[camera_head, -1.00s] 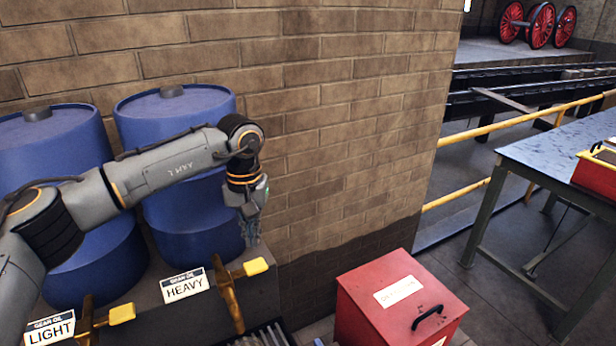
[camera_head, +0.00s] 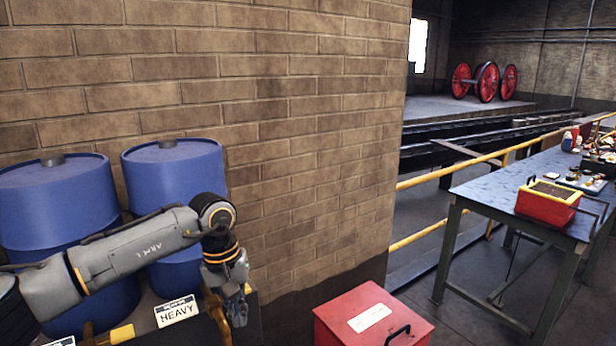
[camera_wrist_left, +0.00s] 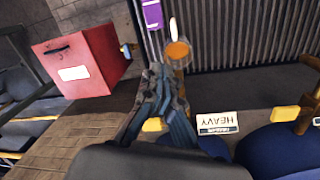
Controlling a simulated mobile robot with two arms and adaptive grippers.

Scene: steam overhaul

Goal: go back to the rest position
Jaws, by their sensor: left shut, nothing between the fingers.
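My left arm comes in from the left in the head view, and its gripper (camera_head: 236,310) hangs fingers down in front of the HEAVY oil stand. In the left wrist view the gripper's fingers (camera_wrist_left: 158,85) are together with nothing between them. Two blue drums stand behind the arm, a left one (camera_head: 50,205) and a right one (camera_head: 180,165). The HEAVY label (camera_head: 177,311) is left of the gripper, and it also shows in the left wrist view (camera_wrist_left: 218,122). A brass tap is close to the fingers; I cannot tell whether they touch. My right gripper is not in view.
A red lidded box (camera_head: 375,320) stands on the floor right of the gripper. A brick wall (camera_head: 300,150) is behind. A blue-topped table (camera_head: 490,190) with a red and yellow box (camera_head: 548,203) stands at the right, near a yellow railing (camera_head: 425,235).

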